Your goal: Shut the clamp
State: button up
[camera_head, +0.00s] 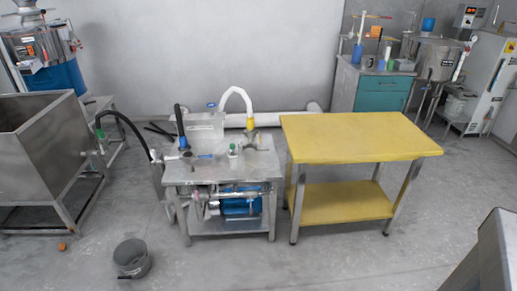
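The bean grinder unit stands on a steel table (222,172) left of the picture's middle, with pipe fittings and a blue motor (238,207) beneath the top. A valve-like fitting with a blue handle (205,156) sits on the table, where a black hose (132,128) arrives from the left. A white hose (236,93) with a yellow end (249,120) curves down to another fitting at the table's right. The clamp is too small to make out, so I cannot tell whether it is open. My gripper is not in view.
A yellow two-level table (362,136) stands close to the steel table's right. A steel hopper (48,142) is at left. A grey bucket (132,258) and small orange object (63,246) lie on the floor. A teal cabinet (380,93) stands behind. The front floor is mostly clear.

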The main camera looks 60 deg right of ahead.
aim_at(248, 144)
jog(key=z, duration=0.1)
jog(key=i, duration=0.95)
jog(key=u, duration=0.05)
